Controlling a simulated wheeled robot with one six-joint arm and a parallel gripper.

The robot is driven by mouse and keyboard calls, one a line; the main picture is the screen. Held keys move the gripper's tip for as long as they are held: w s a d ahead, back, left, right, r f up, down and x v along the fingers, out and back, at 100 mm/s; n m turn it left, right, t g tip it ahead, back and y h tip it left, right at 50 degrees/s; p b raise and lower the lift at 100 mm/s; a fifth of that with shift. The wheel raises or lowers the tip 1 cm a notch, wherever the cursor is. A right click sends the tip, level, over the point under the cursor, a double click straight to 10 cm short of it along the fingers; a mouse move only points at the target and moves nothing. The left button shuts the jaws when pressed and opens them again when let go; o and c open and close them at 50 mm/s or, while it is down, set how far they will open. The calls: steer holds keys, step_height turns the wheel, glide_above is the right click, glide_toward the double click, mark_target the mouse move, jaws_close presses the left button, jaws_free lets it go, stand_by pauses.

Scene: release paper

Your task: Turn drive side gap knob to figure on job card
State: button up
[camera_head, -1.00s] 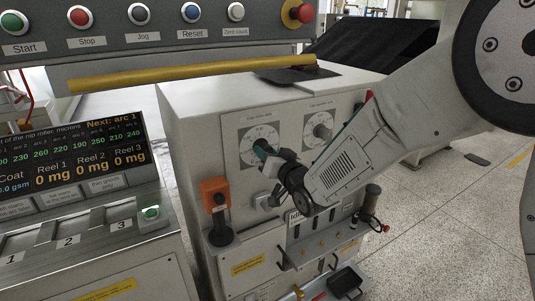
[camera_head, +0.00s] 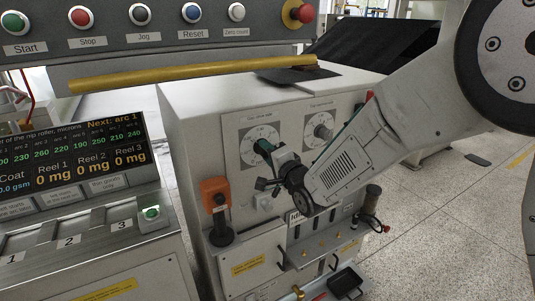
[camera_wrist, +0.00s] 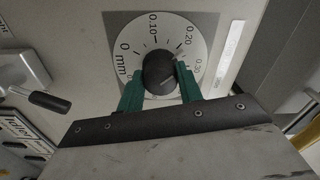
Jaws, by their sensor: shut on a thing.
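The gap knob (camera_wrist: 158,72) is dark and round, at the centre of a white dial (camera_wrist: 122,62) with figures running from 0 mm past 0.10 and 0.20. In the wrist view my gripper (camera_wrist: 160,79) has one green finger on each side of the knob, closed on it. A thin light line shows on the knob, but I cannot tell the exact reading. In the head view this is the left dial (camera_head: 252,134) on the white cabinet, with my gripper (camera_head: 264,147) at it. I cannot identify a job card.
A second knob (camera_head: 320,131) sits to the right on the same panel. A grey lever with a black grip (camera_wrist: 48,101) is left of the dial. The screen (camera_head: 75,160) lists roller microns.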

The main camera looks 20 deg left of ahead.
steer(key=m, duration=1.2)
steer(key=shift+r+m, duration=0.1)
steer(key=shift+m, duration=0.2)
stand_by(0.4)
steer(key=o, duration=1)
steer(key=v, duration=0.7)
steer(key=shift+s+d, duration=0.2)
steer(key=shift+d, duration=0.1)
